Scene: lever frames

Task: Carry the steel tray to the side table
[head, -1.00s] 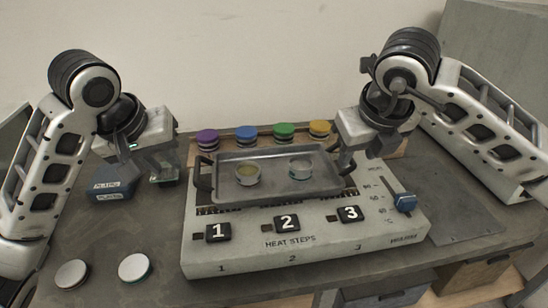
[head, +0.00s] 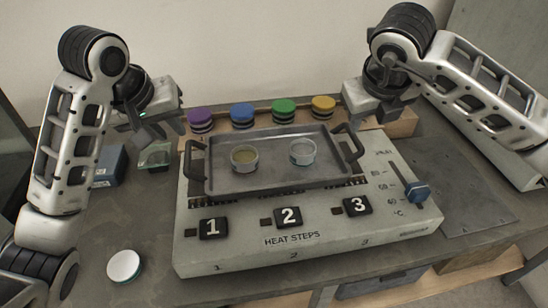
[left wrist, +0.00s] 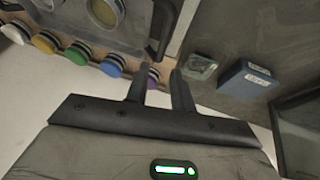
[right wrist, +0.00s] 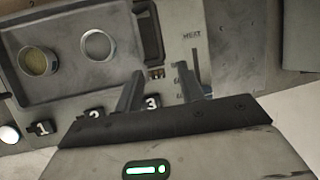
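The grey steel tray (head: 280,180), with dark upright handles at its left (head: 194,165) and right (head: 349,148) ends, rests on the white heating unit (head: 330,245). It carries two small round dishes, one with yellowish contents (head: 243,159) and one clear (head: 303,152). My left gripper (head: 165,126) is open and empty, behind and left of the left handle. The left wrist view shows its fingers apart (left wrist: 160,85). My right gripper (head: 388,112) is open and empty, behind and right of the right handle. Its fingers also stand apart in the right wrist view (right wrist: 160,90). I cannot identify a side table.
Purple (head: 200,118), blue (head: 242,113), green (head: 284,108) and yellow (head: 323,104) capped jars stand behind the tray. A blue box (head: 108,166) and a greenish clear dish (head: 155,156) lie left. A white disc (head: 124,265) is at front left. A blue slider knob (head: 417,192) sits right.

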